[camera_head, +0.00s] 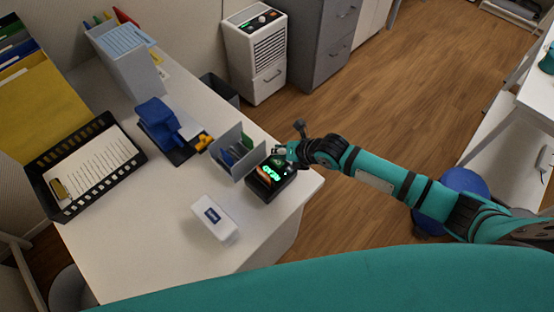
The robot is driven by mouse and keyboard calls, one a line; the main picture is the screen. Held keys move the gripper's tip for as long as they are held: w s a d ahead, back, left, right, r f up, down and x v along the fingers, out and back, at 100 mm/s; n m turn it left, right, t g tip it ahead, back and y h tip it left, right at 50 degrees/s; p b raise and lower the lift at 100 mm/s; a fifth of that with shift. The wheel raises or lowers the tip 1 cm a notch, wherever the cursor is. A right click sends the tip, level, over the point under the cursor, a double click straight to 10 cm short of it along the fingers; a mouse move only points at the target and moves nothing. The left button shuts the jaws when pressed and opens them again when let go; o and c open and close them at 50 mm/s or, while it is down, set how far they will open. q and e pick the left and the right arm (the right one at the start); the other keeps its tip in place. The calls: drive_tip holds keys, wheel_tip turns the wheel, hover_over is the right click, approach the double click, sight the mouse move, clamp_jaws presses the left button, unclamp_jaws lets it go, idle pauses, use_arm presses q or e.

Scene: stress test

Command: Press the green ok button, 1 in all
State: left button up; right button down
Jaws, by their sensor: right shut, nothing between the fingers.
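A small black device (284,187) with glowing green markings on its top stands near the table's right edge. A green spot (277,161) shows at its far side, right by my gripper; it is too small to tell surely whether this is the ok button. My right gripper (279,153) is shut and empty, just over the far edge of the device. I cannot tell whether it touches it. The gripper hides part of the device's top. My left gripper is not in view.
A grey organizer (238,152) stands just left of the device. A white box (214,219) lies in front of it. The table's front is clear.

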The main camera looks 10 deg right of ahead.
wheel_tip(320, 180, up, 5)
drive_tip(key=p, duration=0.4)
idle(0.8)
